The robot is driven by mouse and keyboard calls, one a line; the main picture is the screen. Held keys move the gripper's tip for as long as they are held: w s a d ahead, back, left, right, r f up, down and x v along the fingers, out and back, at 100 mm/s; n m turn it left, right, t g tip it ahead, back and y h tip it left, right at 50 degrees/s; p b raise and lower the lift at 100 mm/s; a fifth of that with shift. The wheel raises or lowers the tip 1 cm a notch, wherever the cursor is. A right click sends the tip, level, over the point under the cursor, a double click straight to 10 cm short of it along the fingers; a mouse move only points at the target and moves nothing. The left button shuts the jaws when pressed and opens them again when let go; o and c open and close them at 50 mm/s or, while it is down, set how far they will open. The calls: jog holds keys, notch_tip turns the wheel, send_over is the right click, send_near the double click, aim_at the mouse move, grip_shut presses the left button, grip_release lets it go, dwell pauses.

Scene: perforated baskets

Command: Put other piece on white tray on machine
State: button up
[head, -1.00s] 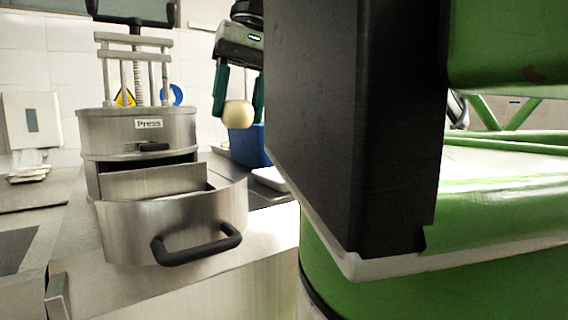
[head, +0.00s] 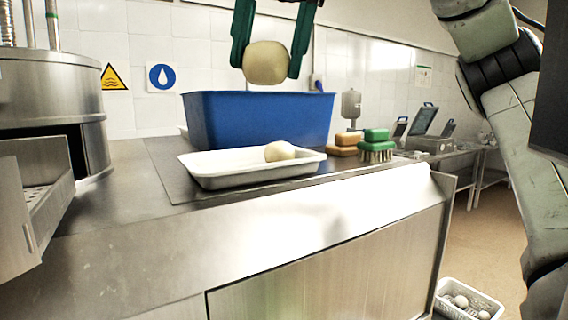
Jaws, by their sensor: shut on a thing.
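My gripper (head: 268,62), with green fingers, is shut on a pale yellow round piece (head: 266,65). It holds the piece in the air, above the blue bin and the tray as seen in the picture. A white tray (head: 215,178) lies on the steel counter in front of the blue bin. Another pale piece (head: 280,151) rests in the tray, toward its right side. The steel press machine (head: 50,90) stands at the left with its drawer (head: 35,195) open; only part of it shows.
A blue bin (head: 260,118) stands behind the tray. A white perforated basket (head: 470,300) with pale round things is on the floor at lower right. The counter's front strip is clear.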

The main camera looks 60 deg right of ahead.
jog(key=w+d+f, duration=0.2)
jog(key=w, duration=0.1)
jog(key=w+d+f+p, duration=0.1)
jog(key=w+d+f, duration=0.1)
jog(key=w+f, duration=0.1)
jog(key=w+d+f, duration=0.2)
jog(key=w+f, duration=0.1)
jog(key=w, duration=0.1)
jog(key=shift+w, duration=0.15)
jog(key=shift+w+d+f+p, duration=0.3)
jog(key=shift+w+f, duration=0.2)
jog(key=shift+f, duration=0.15)
jog(key=shift+w+d+f, duration=0.1)
jog(key=shift+w+f, duration=0.05)
jog(key=shift+f, duration=1.6)
jog(key=shift+f, duration=0.1)
jog(key=o, duration=0.8)
jog(key=shift+c, duration=0.2)
notch_tip(320, 180, up, 12)
jog(key=s+d, duration=0.1)
jog(key=s, duration=0.1)
jog(key=shift+p, duration=0.3)
